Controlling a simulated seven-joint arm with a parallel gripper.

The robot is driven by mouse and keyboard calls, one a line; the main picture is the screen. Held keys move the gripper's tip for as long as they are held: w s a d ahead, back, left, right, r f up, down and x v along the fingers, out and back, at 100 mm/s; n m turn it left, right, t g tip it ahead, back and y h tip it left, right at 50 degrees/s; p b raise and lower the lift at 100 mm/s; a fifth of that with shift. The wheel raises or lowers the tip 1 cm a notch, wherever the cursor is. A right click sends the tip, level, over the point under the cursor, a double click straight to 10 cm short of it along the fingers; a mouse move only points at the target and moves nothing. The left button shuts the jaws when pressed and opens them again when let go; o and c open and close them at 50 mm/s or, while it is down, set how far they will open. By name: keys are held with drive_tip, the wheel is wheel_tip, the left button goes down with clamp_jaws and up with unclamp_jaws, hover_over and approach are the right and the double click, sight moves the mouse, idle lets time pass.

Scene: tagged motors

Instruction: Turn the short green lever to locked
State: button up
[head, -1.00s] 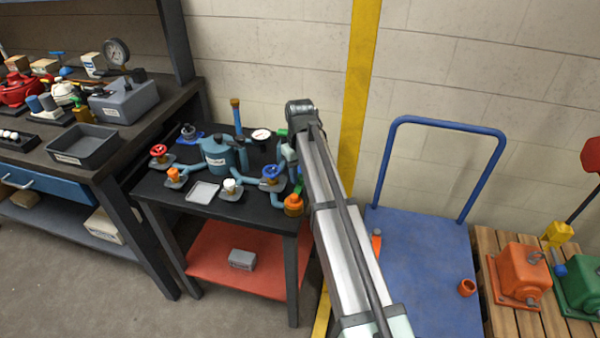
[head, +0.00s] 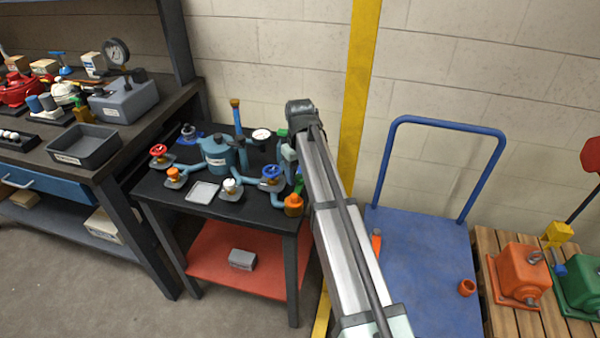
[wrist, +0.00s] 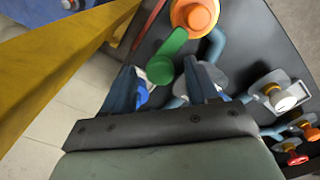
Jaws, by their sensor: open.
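The short green lever (wrist: 168,54) shows in the wrist view, with a rounded end. It runs down and left from an orange valve body (wrist: 195,12). My gripper (wrist: 163,72) is open, with one dark blue finger on each side of the lever's rounded end. I cannot tell whether either finger touches it. In the head view the orange valve (head: 294,205) sits at the right edge of the dark table, and my arm hides most of the lever and gripper there.
A teal tank (head: 218,155) with pipes, a blue handwheel valve (head: 271,177), a red valve (head: 158,153) and a small grey tray (head: 202,192) share the table. A yellow post (head: 358,85) stands behind my arm. A blue cart (head: 425,265) is at the right.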

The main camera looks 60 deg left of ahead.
sight(300, 176)
wheel_tip(300, 176, up, 14)
idle(0.6)
drive_tip(key=shift+f, duration=0.1)
idle(0.4)
